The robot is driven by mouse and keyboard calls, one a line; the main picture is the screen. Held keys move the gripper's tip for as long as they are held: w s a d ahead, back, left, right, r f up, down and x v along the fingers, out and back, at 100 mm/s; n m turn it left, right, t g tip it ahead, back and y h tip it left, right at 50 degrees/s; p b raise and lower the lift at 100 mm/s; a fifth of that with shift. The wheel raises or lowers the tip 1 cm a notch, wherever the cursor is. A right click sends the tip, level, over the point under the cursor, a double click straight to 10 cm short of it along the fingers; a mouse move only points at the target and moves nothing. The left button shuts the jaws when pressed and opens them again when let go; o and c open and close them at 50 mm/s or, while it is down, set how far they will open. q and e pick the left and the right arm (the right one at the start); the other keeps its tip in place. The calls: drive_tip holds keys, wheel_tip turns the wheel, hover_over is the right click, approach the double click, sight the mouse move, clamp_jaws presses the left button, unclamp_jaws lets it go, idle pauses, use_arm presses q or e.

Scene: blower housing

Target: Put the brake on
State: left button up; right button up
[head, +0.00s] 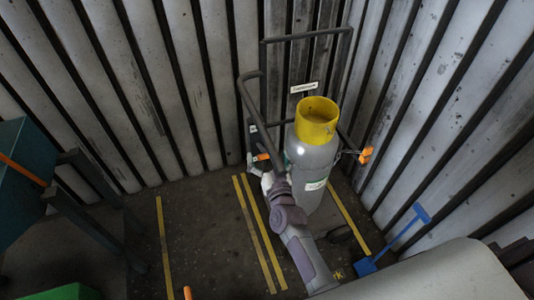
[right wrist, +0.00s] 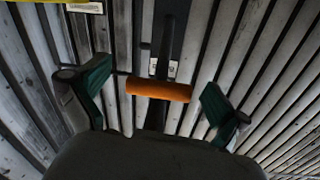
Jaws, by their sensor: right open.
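A grey gas cylinder (head: 312,165) with a yellow cap (head: 317,115) stands upright in a dark trolley frame (head: 250,92). An orange handle (head: 262,156) is at the trolley's left side; a second orange part (head: 366,155) is at its right. My right gripper (head: 257,163) is at the left orange handle. In the right wrist view the orange handle (right wrist: 158,90) lies crosswise on a dark bar, between my green-tipped open fingers (right wrist: 158,98), with gaps on both sides. I cannot tell its depth from the fingertips. My left gripper is not in view.
Ribbed metal walls (head: 210,80) close the corner behind and to the right. A blue long-handled tool (head: 403,241) leans at the right. A teal bin (head: 22,165) is at the left. Yellow lines (head: 163,245) mark the dark floor, which is clear left of the trolley.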

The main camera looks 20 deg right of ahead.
drive_tip(key=shift+w, duration=0.35)
